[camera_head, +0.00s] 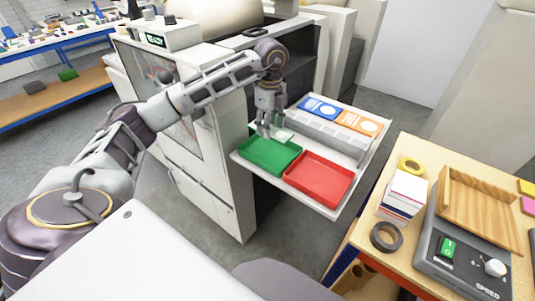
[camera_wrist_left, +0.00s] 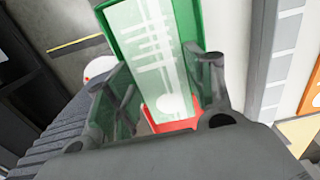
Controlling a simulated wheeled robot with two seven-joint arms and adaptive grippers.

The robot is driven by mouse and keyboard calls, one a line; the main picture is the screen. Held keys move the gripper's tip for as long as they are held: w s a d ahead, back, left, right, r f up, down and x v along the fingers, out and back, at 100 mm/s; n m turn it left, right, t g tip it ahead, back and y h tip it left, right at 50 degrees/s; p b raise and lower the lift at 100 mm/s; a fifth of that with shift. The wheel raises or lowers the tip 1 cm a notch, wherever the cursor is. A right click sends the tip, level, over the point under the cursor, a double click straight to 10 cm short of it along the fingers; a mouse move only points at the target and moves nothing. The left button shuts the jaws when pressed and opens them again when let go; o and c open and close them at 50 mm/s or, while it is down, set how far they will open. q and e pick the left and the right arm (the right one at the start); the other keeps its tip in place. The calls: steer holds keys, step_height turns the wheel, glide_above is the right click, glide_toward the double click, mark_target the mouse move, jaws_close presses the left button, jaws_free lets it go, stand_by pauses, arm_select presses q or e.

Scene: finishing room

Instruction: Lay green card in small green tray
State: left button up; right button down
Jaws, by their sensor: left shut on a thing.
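The small green tray (camera_head: 262,158) lies on the white shelf at the front of the machine, left of a red tray (camera_head: 322,180). My left gripper (camera_head: 270,130) is over the back edge of the green tray, pointing down and shut on the green card. Only a pale sliver of the card (camera_head: 284,135) shows in the head view. In the left wrist view the card (camera_wrist_left: 150,45) is pale green with white lines and sits between my fingers (camera_wrist_left: 165,105). The green tray (camera_wrist_left: 113,20) shows behind it. Whether the card touches the tray, I cannot tell.
Blue cards (camera_head: 318,110) and orange cards (camera_head: 358,123) lie at the back of the shelf (camera_head: 333,208). The machine body (camera_head: 215,150) stands close on the left. A bench at right holds a wooden tray (camera_head: 478,207), tape rolls and a control box.

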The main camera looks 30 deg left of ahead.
arm_select(q)
steer(key=shift+d, duration=0.1)
arm_select(e)
steer(key=shift+d, duration=0.1)
arm_select(q)
steer(key=shift+f, duration=0.15)
glide_above(270, 154)
step_height(270, 154, down, 5)
steer(key=shift+r, duration=0.1)
steer(key=shift+w+f+p, duration=0.1)
steer(key=shift+f+p, duration=0.2)
steer(key=shift+f, duration=0.25)
arm_select(e)
steer(key=shift+s+a+r, duration=0.15)
steer(key=shift+a+r, duration=0.15)
steer(key=shift+a, duration=0.2)
